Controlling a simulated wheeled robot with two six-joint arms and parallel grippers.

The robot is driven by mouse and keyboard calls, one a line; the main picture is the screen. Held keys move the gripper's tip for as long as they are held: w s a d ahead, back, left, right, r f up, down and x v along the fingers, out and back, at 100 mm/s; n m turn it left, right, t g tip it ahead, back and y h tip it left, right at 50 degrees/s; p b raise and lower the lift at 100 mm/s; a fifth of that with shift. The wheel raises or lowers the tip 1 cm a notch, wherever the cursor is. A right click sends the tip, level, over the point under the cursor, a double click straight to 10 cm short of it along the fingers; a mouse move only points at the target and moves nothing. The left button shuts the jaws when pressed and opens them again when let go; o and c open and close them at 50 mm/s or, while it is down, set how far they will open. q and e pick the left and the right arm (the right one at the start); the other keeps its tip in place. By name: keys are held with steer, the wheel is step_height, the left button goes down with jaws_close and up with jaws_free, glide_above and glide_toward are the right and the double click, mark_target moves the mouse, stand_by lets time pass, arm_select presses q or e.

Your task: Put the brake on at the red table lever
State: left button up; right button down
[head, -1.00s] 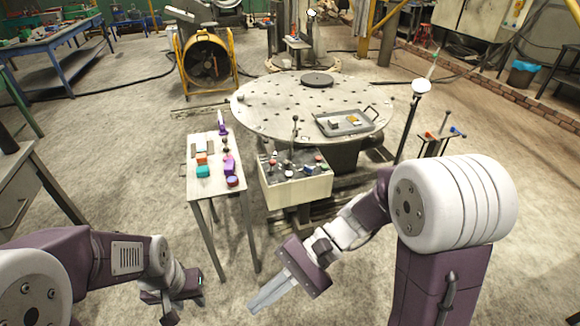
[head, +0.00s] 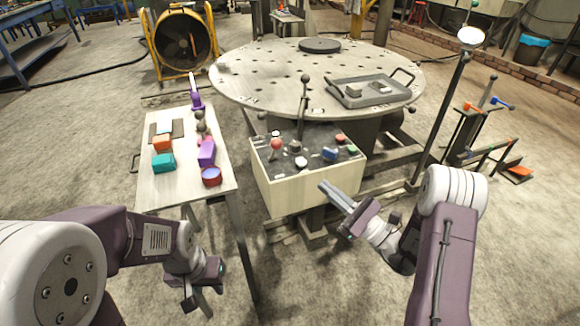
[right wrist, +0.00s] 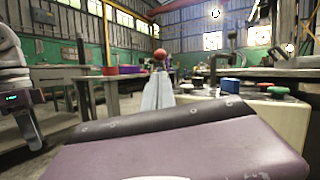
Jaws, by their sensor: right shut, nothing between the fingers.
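A lever with a red ball knob (head: 277,145) stands on the dark top of the control box (head: 300,189), in front of the round table (head: 240,92). The red knob (right wrist: 160,54) also shows in the right wrist view, beyond my fingertips. A red-handled lever (head: 468,107) also stands on a rack at the right. My right gripper (head: 325,187) is shut and empty, just off the box's front right side, pointing up and left, apart from both red levers. My left gripper (head: 203,290) hangs low at the left, in front of the small table; its finger gap is unclear.
The box also carries a tall dark-knobbed lever (head: 304,95) and several coloured buttons. A small table (head: 150,195) with coloured blocks stands left. A tray (head: 350,101) lies on the round table. A lamp post (head: 440,125) rises right of the box.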

stand_by(0.3)
steer(key=b+x, duration=0.2)
steer(key=x, duration=1.2)
steer(key=shift+b, duration=0.3)
